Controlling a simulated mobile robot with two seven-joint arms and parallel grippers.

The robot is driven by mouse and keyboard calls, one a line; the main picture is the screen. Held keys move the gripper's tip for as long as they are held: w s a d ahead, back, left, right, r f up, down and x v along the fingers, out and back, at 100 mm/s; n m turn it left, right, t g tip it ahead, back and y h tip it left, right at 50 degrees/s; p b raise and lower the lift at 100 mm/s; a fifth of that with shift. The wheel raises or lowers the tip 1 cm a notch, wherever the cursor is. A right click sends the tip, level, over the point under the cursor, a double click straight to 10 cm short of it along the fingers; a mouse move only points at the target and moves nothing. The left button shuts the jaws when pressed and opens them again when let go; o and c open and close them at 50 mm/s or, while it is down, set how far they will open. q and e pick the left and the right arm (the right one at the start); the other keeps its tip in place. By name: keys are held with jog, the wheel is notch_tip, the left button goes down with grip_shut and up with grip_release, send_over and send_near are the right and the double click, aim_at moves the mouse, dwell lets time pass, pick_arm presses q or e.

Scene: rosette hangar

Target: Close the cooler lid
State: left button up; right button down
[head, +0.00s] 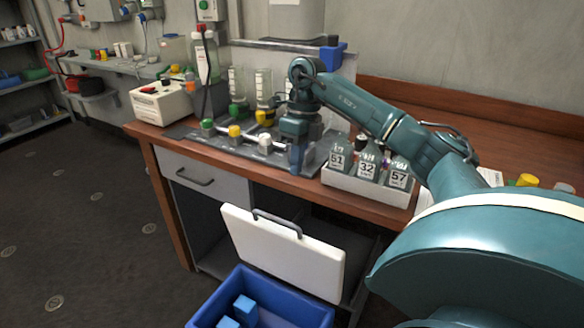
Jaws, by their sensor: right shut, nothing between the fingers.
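The cooler is a blue open-topped box (316,312) at the bottom of the view, cut off by the lower edge. Its white lid (282,254) stands raised at the cooler's far side, tilted back, with a dark grey handle (277,222) at its top edge. Light blue blocks (245,308) lie inside the cooler. My right gripper (297,168) is shut and empty. It points down at the front edge of the desk, above and beyond the lid and apart from it. My left gripper is out of view.
A wooden desk (160,158) stands behind the cooler. A white tray of numbered bottles (362,190) sits right of my right gripper. Bottles, a rack and a cream device (160,103) are on the desk. The dark floor (80,230) at left is clear.

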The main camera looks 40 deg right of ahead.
jog(key=a+f, duration=0.1)
jog(key=f, duration=0.1)
jog(key=s+a+f, duration=0.1)
jog(key=a+f, duration=0.1)
jog(key=f, duration=0.1)
jog(key=a+f, duration=0.2)
jog(key=f, duration=0.1)
jog(key=shift+s+f, duration=0.1)
jog(key=shift+s, duration=0.1)
jog(key=shift+a, duration=0.1)
jog(key=shift+a, duration=0.1)
